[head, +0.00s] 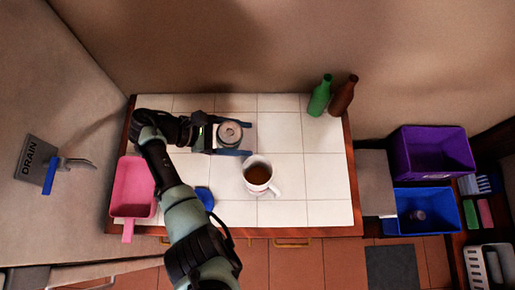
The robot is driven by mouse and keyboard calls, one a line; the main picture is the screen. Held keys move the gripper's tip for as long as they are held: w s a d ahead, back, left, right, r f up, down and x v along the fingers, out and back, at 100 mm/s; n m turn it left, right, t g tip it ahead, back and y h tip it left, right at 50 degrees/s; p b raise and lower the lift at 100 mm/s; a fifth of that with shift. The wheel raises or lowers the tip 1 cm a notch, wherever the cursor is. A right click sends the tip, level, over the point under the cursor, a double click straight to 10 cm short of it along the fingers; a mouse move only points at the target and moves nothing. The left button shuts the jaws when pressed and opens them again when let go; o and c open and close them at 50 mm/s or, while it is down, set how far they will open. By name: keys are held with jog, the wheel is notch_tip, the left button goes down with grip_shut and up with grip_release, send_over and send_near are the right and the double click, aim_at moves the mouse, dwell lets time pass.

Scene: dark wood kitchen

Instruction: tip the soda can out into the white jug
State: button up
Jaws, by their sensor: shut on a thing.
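The soda can (230,132) shows its round silver top in the head view, left of the middle of the tiled counter. It looks roughly upright, though I cannot tell a small tilt. My gripper (243,139) reaches in from the left and is shut on the can's sides; the can's body is mostly hidden. The white jug (249,181) stands upright just below and right of the can, with its handle toward the lower right. Brown liquid shows inside the jug. The can is beside the jug's mouth, not over it.
The tiled counter (325,175) is clear on the right. Green (320,97) and brown (344,96) bottles stand at its back right. A pink scoop-like tray (133,190) lies at the left, and a blue item (205,198) near the front. Purple (431,153) and blue (427,211) bins stand right of the counter.

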aim_at(238, 140)
jog(key=y+p, duration=0.1)
jog(key=p, duration=0.1)
jog(key=s+d+r+m+t+y+p, duration=0.1)
jog(key=p, duration=0.1)
jog(key=r+m+t+y+p, duration=0.1)
jog(key=shift+s+d+r+p, duration=0.15)
jog(key=shift+s+d+p, duration=0.15)
jog(key=shift+p, duration=0.1)
jog(key=shift+w+a+m+t+y, duration=0.15)
jog(key=shift+m+t+y, duration=0.15)
jog(key=shift+t+y, duration=0.3)
jog(key=shift+w+a+f+m+t+y+b, duration=0.1)
jog(key=shift+f+m+t+y+b, duration=0.2)
jog(key=shift+m+t+y+b, duration=0.65)
jog(key=shift+w+a+f+m+t+y+b, duration=0.15)
jog(key=shift+f+t+y+b, duration=0.4)
jog(key=shift+b, duration=0.95)
jog(key=shift+w+a+f+m+t+y+b, duration=0.1)
jog(key=shift+m+t+y+b, duration=0.4)
jog(key=shift+y+b, duration=0.55)
